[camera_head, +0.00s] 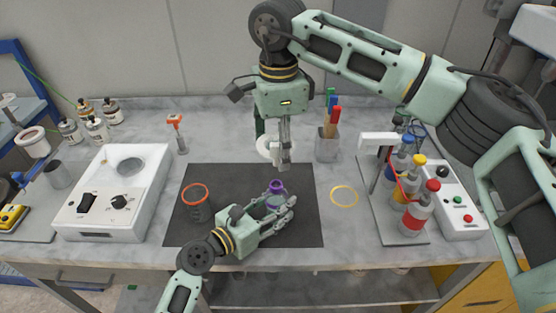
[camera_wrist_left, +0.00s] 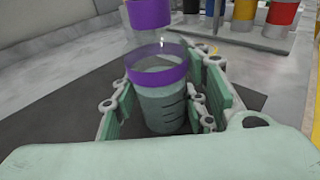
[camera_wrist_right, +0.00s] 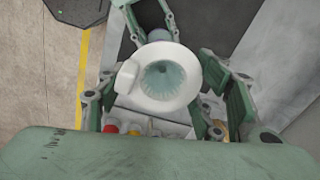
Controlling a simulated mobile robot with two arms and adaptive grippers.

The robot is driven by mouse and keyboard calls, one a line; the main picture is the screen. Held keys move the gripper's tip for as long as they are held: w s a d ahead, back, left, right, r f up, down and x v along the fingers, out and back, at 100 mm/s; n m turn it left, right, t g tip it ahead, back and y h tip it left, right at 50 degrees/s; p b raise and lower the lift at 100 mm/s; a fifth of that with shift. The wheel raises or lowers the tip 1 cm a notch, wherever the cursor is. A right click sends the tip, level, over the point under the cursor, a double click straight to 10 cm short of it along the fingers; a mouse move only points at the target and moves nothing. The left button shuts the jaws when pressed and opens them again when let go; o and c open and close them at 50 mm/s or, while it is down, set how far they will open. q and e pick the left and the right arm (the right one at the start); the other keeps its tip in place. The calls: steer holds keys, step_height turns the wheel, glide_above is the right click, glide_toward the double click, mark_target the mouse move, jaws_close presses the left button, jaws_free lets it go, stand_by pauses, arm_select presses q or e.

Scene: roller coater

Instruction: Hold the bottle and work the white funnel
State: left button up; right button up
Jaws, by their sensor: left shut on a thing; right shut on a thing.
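The bottle (camera_head: 274,192) is a clear, graduated vessel with purple parts, standing upright over the dark mat. My left gripper (camera_head: 287,208) is shut around its body, with a finger on each side in the left wrist view (camera_wrist_left: 163,105). A purple band and a clear section show above the fingers there. The white funnel (camera_head: 264,147) is in my right gripper (camera_head: 282,158), which reaches down from above. In the right wrist view the funnel's round white rim (camera_wrist_right: 187,93) and pale inside face the camera. The head view shows a gap between funnel and bottle; the funnel's lower end is hidden.
The dark mat (camera_head: 230,178) carries an orange-rimmed jar (camera_head: 197,208). A yellow ring (camera_head: 344,195) lies right of it. A white device (camera_head: 100,220) stands left. A stand with coloured-cap bottles (camera_head: 413,217) and a button box (camera_head: 462,220) are right. A pen holder (camera_head: 328,147) stands behind.

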arm_select(q)
steer(key=shift+f, duration=0.1)
steer(key=o, duration=1.2)
steer(key=shift+c, duration=0.2)
steer(key=v, duration=1.2)
steer(key=shift+f, duration=0.1)
